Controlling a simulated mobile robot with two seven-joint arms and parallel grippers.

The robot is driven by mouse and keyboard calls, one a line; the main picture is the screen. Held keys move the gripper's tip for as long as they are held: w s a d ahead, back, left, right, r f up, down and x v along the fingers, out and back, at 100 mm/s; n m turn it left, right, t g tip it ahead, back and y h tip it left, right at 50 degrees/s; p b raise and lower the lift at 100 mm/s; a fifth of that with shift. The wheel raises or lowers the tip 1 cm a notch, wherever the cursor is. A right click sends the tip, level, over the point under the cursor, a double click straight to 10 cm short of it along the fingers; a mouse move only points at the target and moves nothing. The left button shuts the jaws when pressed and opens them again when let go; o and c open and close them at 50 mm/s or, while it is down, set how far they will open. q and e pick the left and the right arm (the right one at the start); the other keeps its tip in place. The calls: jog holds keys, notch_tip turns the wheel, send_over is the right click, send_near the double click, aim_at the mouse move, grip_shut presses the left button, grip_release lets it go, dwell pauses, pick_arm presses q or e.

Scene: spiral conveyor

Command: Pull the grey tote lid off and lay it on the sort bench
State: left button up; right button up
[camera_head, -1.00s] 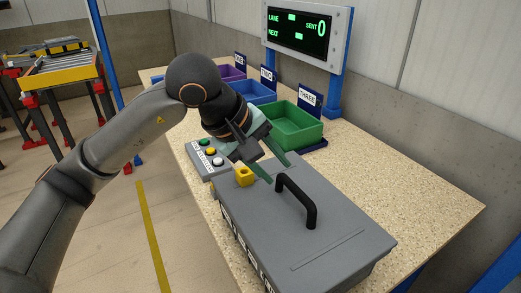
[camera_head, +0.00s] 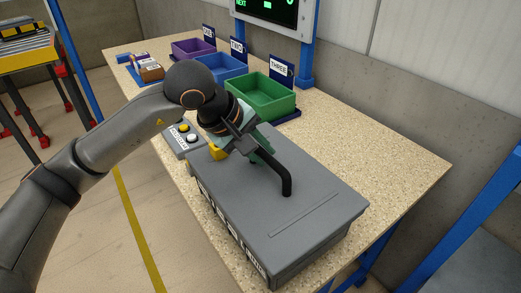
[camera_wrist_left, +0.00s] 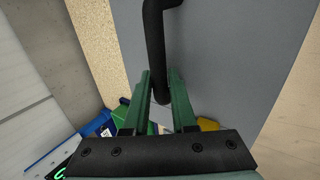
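The grey tote lid (camera_head: 262,222) lies flat on the grey tote (camera_head: 312,262), which stands on the speckled sort bench (camera_head: 395,170). A black bar handle (camera_head: 286,182) stands up from the lid. My left gripper (camera_head: 264,152) is at the far end of the handle, and its fingers hide that end. In the left wrist view, the green fingers (camera_wrist_left: 160,92) sit on both sides of the handle (camera_wrist_left: 155,40), with no clear gap seen, and look shut on it. The lid fills the space beyond (camera_wrist_left: 220,55). My right gripper is not in view.
Purple (camera_head: 192,49), blue (camera_head: 222,70) and green (camera_head: 262,97) bins line the back of the bench below a display (camera_head: 272,10). A button box (camera_head: 183,138) stands left of the tote, partly behind my arm. Bare bench shows right of the tote.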

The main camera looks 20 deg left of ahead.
pick_arm(q)
grip_shut()
jog(key=shift+o, duration=0.5)
grip_release()
grip_shut()
jog(key=shift+r, duration=0.15)
jog(key=shift+r+p, duration=0.85)
jog(key=shift+r, duration=0.45)
